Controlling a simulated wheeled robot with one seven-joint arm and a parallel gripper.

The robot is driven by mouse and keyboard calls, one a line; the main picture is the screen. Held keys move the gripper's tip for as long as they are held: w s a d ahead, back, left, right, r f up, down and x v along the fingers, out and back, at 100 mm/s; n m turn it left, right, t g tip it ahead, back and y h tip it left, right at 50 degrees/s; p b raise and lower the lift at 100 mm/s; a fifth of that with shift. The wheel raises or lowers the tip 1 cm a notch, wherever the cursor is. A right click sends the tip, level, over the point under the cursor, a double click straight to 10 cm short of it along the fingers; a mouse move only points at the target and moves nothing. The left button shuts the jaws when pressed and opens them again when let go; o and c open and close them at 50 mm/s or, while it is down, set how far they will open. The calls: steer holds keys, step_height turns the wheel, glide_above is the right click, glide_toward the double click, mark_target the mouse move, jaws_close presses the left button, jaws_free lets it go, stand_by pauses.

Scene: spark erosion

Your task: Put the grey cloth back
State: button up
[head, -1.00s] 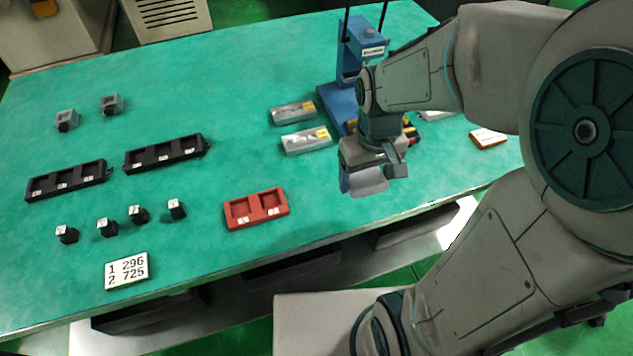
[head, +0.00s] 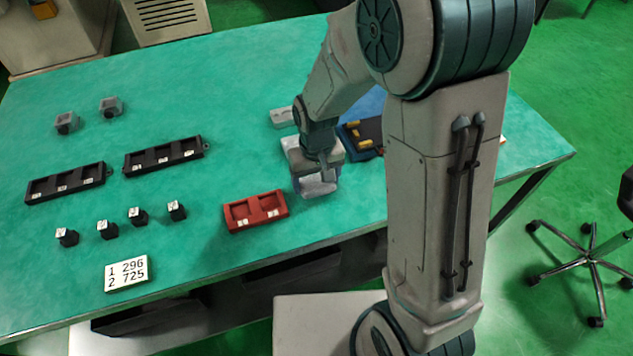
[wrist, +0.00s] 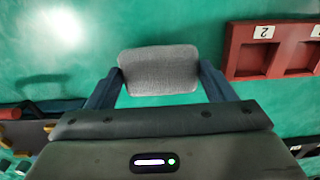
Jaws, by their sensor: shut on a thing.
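The grey cloth (wrist: 158,70) is a small rounded pad between my two fingers in the wrist view. My gripper (wrist: 162,82) is shut on it. In the head view my gripper (head: 318,172) hangs over the table just right of the red tray, with the cloth (head: 316,186) at its lower end.
The red two-pocket tray (head: 256,210) is left of my gripper. A dark tray with yellow pieces (head: 362,136) is behind right, partly hidden by my arm. Two black trays (head: 163,153) (head: 66,183), small black blocks (head: 137,216) and a number card (head: 127,272) stand further left.

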steer(key=shift+f, duration=0.95)
steer(key=shift+f, duration=0.15)
steer(key=o, duration=1)
steer(key=shift+c, duration=0.2)
